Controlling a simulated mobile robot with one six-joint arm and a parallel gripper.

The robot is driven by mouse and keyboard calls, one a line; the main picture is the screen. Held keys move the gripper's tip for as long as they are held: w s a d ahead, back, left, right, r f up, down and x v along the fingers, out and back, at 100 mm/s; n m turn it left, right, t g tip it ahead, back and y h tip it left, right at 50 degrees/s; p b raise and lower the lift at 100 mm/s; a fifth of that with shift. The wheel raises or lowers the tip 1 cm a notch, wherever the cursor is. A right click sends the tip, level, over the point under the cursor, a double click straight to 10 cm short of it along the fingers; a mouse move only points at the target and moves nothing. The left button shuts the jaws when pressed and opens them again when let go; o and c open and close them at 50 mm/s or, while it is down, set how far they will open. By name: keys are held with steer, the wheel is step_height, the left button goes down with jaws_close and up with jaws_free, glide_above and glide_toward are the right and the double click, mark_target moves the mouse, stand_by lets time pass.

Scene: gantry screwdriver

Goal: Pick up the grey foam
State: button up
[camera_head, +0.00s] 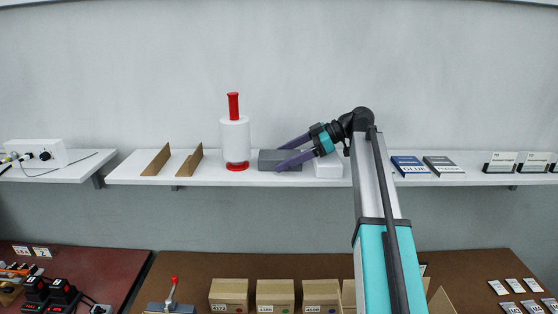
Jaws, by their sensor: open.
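The grey foam (268,160) is a dark grey block lying on the white wall shelf (215,177). My gripper (279,158) reaches in from the right with its two purple fingers apart. One finger shows above and behind the block, the other in front of it, so the fingers appear to lie around the block's right part. Whether they touch it cannot be told. The front finger hides part of the block.
A white cylinder with red ends (235,139) stands close left of the block. A white block (328,167) lies just to the right, under my gripper. Brown angled pieces (157,160) stand further left. Boxes labelled glue (410,166) lie to the right. Cardboard boxes (275,293) stand below.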

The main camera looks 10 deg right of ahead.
mark_target(269, 154)
steer(key=c, duration=1.1)
steer(key=shift+r, duration=0.15)
steer(key=shift+r+b, duration=1.05)
steer(key=shift+r, duration=0.55)
steer(key=s+a+b, duration=0.2)
steer(key=s, duration=0.5)
steer(key=s+a+r+b, duration=0.1)
steer(key=s+a+b, duration=0.1)
steer(key=s, duration=0.6)
steer(key=shift+a+r, duration=0.3)
steer(key=shift+a, duration=0.55)
steer(key=shift+f, duration=0.1)
